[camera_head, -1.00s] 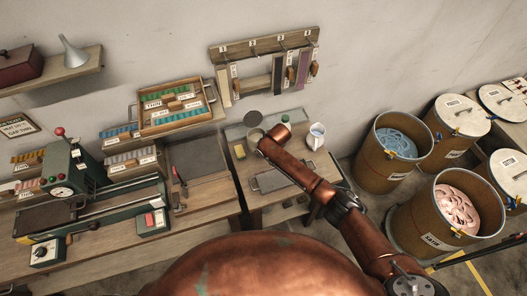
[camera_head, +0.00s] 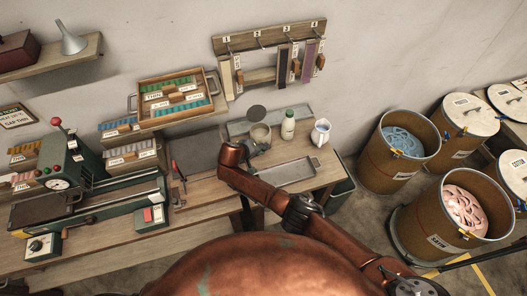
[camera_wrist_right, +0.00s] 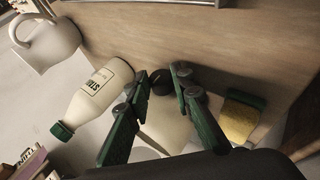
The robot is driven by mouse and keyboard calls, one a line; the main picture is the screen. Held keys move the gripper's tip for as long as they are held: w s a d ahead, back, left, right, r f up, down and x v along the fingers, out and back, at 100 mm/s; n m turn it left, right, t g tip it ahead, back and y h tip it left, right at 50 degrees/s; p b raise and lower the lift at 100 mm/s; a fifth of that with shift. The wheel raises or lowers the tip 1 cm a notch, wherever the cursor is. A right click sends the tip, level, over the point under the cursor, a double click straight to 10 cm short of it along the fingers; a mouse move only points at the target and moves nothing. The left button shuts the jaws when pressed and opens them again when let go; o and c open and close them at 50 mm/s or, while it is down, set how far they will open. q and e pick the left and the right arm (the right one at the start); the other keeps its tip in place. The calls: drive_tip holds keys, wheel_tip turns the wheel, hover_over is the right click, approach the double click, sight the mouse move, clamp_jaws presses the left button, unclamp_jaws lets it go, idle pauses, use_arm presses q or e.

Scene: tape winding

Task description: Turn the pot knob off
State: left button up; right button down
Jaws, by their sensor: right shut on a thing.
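My right gripper (camera_head: 256,150) is at the near side of the pot, and the arm hides part of that area. In the right wrist view, the two green fingers of my right gripper (camera_wrist_right: 161,78) close around a small dark round knob (camera_wrist_right: 160,84). A pale body (camera_wrist_right: 166,125) shows between the fingers, partly hidden. The knob's markings cannot be read. My left gripper is not in view.
A white bottle (camera_head: 288,125) and a white jug (camera_head: 320,132) stand right of the pot. A grey tray (camera_head: 287,172) lies in front. A yellow sponge (camera_wrist_right: 238,120) shows in the wrist view. The press machine (camera_head: 85,200) stands left; barrels (camera_head: 400,150) stand right.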

drive_tip(key=shift+a+f+h+b, duration=0.1)
drive_tip(key=shift+f+h+b, duration=0.1)
drive_tip(key=shift+h+b, duration=0.25)
drive_tip(key=c, duration=1.7)
unclamp_jaws()
drive_tip(key=shift+r, duration=0.1)
drive_tip(key=v, duration=1.2)
drive_tip(key=shift+s, duration=0.25)
